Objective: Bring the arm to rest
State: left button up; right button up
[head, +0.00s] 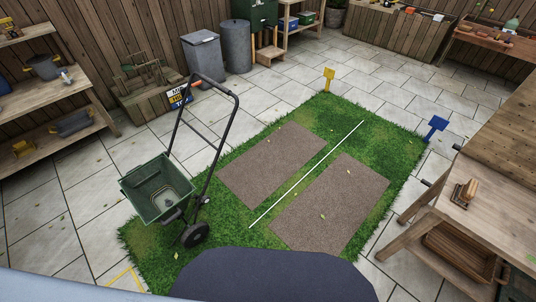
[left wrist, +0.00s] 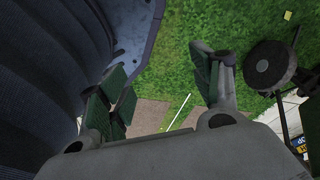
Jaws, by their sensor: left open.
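My left gripper (left wrist: 165,95) shows in the left wrist view, with its two dark green padded fingers spread apart and nothing between them. It hangs over the lawn, with grass, a brown soil patch (left wrist: 150,115) and part of a white line visible beyond the fingers. A dark, ribbed part of my own body fills the left of that view, close beside the gripper. Neither gripper shows in the head view, and my right gripper is in neither view.
A green spreader cart (head: 157,190) stands at the lawn's left edge; its wheel (left wrist: 270,65) shows right of my left gripper. The lawn (head: 240,146) holds two soil patches. A wooden bench (head: 490,205) stands at right, shelves (head: 60,95) at left. Paving between is mostly clear.

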pick_arm(q)
jog(key=s+a+r+p, duration=0.2)
jog(key=s+p, duration=0.4)
jog(key=s+a+r+g+p, duration=0.1)
jog(key=s+a+r+p, duration=0.1)
jog(key=s+p, duration=0.3)
jog(key=shift+s+a+r+y+p, duration=0.3)
jog(key=shift+s+r+y+p, duration=0.1)
jog(key=shift+r+p, duration=0.25)
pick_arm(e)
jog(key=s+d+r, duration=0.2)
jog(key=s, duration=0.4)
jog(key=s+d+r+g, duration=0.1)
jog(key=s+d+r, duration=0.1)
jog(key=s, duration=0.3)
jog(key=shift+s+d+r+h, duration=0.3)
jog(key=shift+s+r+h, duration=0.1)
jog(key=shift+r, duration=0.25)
pick_arm(q)
jog(key=shift+s, duration=0.1)
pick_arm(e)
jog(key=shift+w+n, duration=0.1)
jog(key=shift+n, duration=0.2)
